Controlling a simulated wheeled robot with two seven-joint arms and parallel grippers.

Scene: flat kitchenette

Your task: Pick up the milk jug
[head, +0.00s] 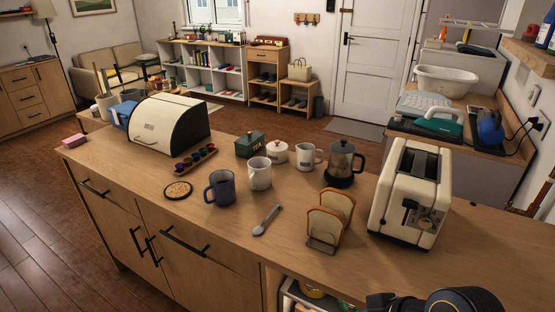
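Two pale vessels on the wooden counter look like jugs. A cream jug (260,174) stands upright near the middle, just right of a blue mug (219,188). A smaller white jug (306,158) with a dark label and a handle on its right stands behind it, left of the glass coffee pot (342,162). The label is too small to read, so I cannot tell for sure which is the milk jug. Black parts of my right arm show at the bottom right edge, well apart from both; its fingertips cannot be made out. My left gripper is not in view.
A white lidded pot (277,152) and green tea box (249,145) stand behind the cream jug. A spoon (266,220), toast rack (323,240) and toaster (408,196) lie nearer or to the right. A bread bin (157,132) stands left. The front counter strip is clear.

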